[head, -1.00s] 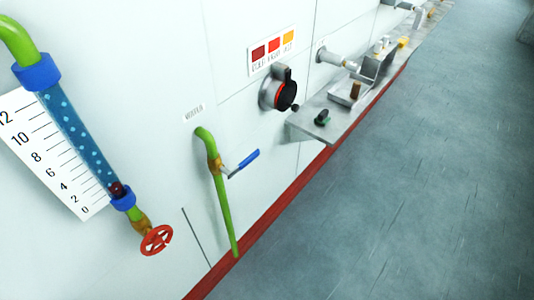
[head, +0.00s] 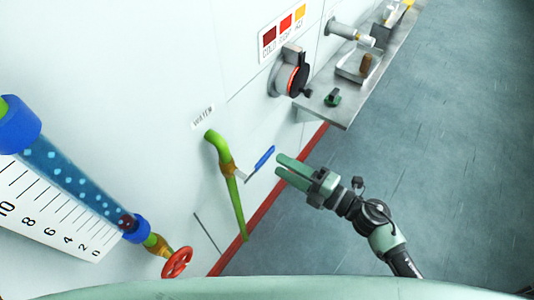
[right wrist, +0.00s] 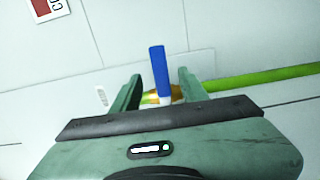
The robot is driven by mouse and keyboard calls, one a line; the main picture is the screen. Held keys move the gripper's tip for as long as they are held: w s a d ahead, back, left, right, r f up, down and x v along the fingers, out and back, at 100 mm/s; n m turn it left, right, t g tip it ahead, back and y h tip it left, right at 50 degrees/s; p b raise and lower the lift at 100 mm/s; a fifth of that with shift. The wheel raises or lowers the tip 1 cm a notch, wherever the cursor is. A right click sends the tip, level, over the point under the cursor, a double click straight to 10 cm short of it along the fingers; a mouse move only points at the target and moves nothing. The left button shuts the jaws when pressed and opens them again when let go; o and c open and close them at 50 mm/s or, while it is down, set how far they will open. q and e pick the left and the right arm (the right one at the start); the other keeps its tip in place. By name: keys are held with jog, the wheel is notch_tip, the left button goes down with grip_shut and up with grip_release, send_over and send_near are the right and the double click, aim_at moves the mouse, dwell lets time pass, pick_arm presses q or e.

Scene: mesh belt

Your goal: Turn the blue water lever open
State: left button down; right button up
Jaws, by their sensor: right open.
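The blue water lever (head: 263,158) sticks out from a brass valve (head: 228,168) on the green pipe (head: 239,208), below the WATER label on the white wall. My right gripper (head: 279,170) is open just to the right of the lever's end in the head view. In the right wrist view the blue lever (right wrist: 159,72) appears between the two open fingers (right wrist: 160,80), touching neither in the picture. The brass valve is partly hidden behind it. My left gripper is not in view.
A red handwheel (head: 177,262) and a blue bubbling gauge tube (head: 70,175) are at the lower left. A round dial (head: 291,78) and a grey shelf (head: 345,100) with several items are beyond the lever. The floor at right is clear.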

aim_at(268, 158)
jog(key=p+x, duration=0.1)
jog(key=x, duration=0.5)
jog(key=shift+w, duration=0.1)
grip_shut()
jog(key=shift+f, duration=0.1)
dwell(1.1)
